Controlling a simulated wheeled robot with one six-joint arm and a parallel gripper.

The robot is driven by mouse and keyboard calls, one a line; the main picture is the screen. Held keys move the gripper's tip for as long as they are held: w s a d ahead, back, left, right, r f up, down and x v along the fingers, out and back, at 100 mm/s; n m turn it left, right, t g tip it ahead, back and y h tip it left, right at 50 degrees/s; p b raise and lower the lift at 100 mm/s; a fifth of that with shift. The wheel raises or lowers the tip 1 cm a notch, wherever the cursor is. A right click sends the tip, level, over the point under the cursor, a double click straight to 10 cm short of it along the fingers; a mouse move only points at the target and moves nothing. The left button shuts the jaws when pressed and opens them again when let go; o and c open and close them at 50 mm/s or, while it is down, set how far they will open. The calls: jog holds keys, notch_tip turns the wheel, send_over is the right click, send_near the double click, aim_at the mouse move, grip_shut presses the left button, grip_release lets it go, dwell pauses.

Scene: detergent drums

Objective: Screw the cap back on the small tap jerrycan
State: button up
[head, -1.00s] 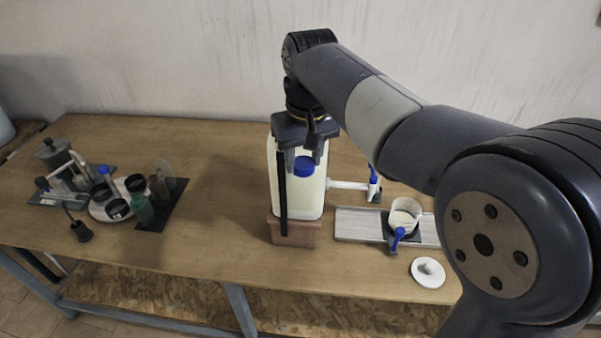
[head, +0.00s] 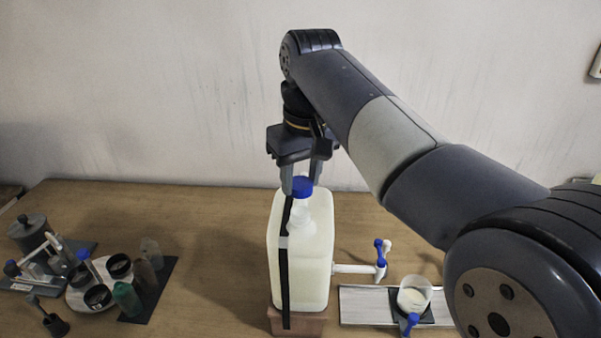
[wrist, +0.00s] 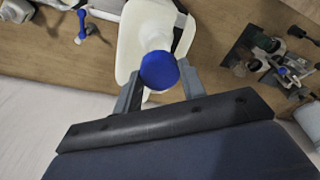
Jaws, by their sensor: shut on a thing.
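The jerrycan (head: 312,265) is a pale, translucent can standing upright on a wooden block (head: 300,322). A black strap runs down its front. A white tap with a blue handle (head: 379,252) sticks out on its right side. My gripper (head: 302,184) is over the can, shut on the blue cap (head: 302,188). In the wrist view the cap (wrist: 159,70) sits between the fingertips, with the white neck (wrist: 153,30) behind it. In the head view the neck (head: 300,218) shows below the cap. I cannot tell whether cap and neck touch.
A white cup (head: 414,297) on a dark pad stands at the right, on a pale grey board (head: 366,305). At the left are a round tray (head: 82,300) with dark-topped containers, bottles on a dark mat, and a lidded grey pot (head: 32,232). The table between is clear.

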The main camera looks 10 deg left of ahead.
aim_at(300, 205)
jog(key=shift+f+b, duration=0.3)
jog(key=shift+f, duration=1.45)
jog(key=shift+f, duration=1.35)
dwell(1.8)
jog(key=m, duration=0.3)
jog(key=shift+p, duration=0.3)
jog(key=shift+m+h, duration=0.3)
jog(key=shift+m, duration=1.1)
jog(key=shift+a+f+m, duration=0.1)
jog(key=shift+m, duration=1)
jog(key=shift+m+h, duration=0.4)
jog(key=shift+m, duration=1.3)
